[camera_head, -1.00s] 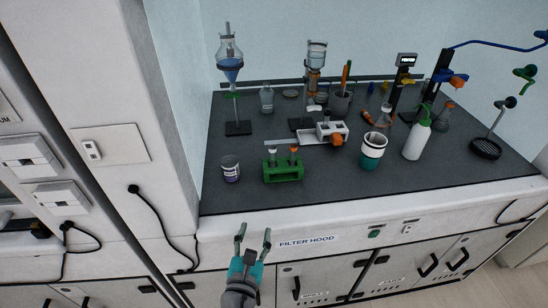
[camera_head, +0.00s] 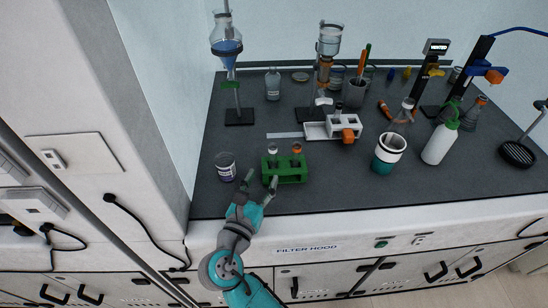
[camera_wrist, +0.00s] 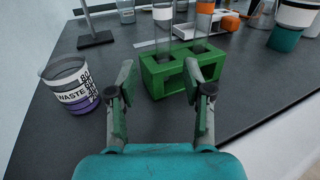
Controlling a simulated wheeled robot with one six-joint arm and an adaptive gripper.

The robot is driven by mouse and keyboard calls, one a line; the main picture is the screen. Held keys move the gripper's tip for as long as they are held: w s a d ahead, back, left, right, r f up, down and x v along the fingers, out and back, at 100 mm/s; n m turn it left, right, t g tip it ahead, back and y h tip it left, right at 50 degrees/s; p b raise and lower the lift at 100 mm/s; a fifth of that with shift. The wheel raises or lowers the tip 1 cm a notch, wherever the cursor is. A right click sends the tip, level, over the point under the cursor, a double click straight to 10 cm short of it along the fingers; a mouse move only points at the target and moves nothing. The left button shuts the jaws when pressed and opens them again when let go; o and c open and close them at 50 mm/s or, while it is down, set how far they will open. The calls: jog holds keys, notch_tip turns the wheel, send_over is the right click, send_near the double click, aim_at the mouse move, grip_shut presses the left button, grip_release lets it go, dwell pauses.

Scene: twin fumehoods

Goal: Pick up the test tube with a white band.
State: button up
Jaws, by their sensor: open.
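The green test tube rack (camera_head: 288,178) stands near the front edge of the dark worktop; it also shows in the wrist view (camera_wrist: 217,68). Two clear tubes stand upright in it. The left one, the test tube with a white band (camera_head: 272,149), shows its band at the top of the wrist view (camera_wrist: 163,13). The right one is the tube with an orange band (camera_head: 296,149), also in the wrist view (camera_wrist: 205,8). My gripper (camera_head: 261,179) is open and empty in front of the rack's left part. In the wrist view its fingers (camera_wrist: 159,76) point toward the rack, apart from the white-banded tube.
A waste cup (camera_head: 226,167) stands left of the rack, close to my gripper. A white tray with an orange-ended part (camera_head: 318,131) lies behind the rack. A white and teal cup (camera_head: 385,158) and a white bottle (camera_head: 437,148) stand to the right.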

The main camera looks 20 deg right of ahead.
aim_at(272, 164)
jog(key=shift+x, duration=3.8)
jog(key=shift+s+d, duration=0.15)
jog(key=shift+c, duration=0.2)
grip_shut()
